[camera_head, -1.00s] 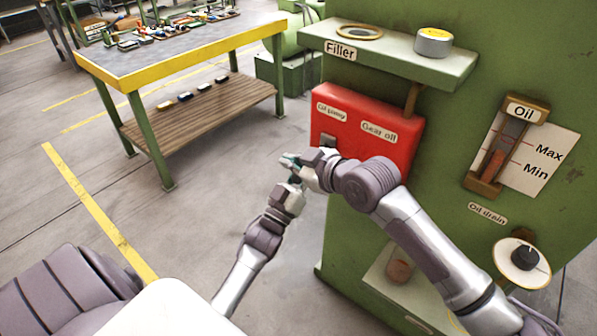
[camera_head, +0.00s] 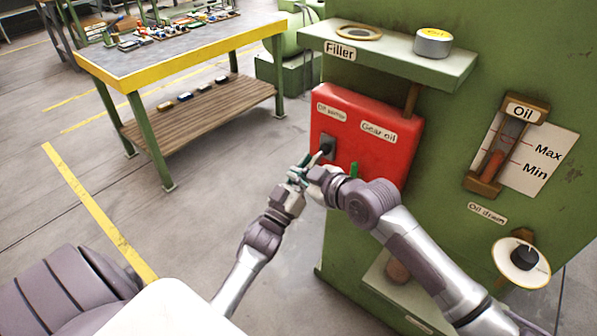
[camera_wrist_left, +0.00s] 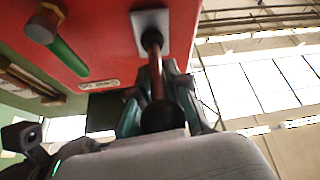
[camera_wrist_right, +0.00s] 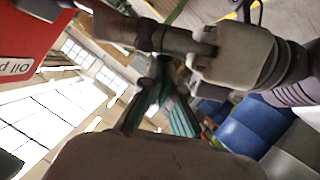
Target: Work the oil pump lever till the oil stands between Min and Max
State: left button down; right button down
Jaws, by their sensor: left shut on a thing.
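The oil pump lever (camera_head: 319,156) projects from a dark plate on the red box (camera_head: 382,150). My left gripper (camera_head: 300,171) is shut on the lever; its fingers (camera_wrist_left: 158,95) flank the lever shaft (camera_wrist_left: 153,50) in the left wrist view. My right gripper (camera_head: 313,177) is beside the left one, and its fingers (camera_wrist_right: 160,90) converge in the right wrist view, but whether they are fully shut is unclear. The oil gauge (camera_head: 508,142) shows an orange-brown column whose top looks near the Min mark; the exact level is hard to read.
A green handle (camera_head: 354,169) sits below the Gear oil label. The filler shelf (camera_head: 400,55) juts out above the red box and holds a round tin (camera_head: 433,42). A drain knob (camera_head: 525,257) is at lower right. A workbench (camera_head: 180,62) stands at left, with open floor before it.

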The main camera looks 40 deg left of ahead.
pick_arm(q)
jog(key=c, duration=1.2)
grip_release()
jog(key=shift+f, duration=0.5)
jog(key=shift+r, duration=0.15)
pick_arm(e)
jog(key=shift+w+d+f, duration=0.2)
jog(key=shift+f, duration=0.35)
jog(key=shift+r, duration=0.1)
pick_arm(q)
jog(key=shift+s, duration=0.1)
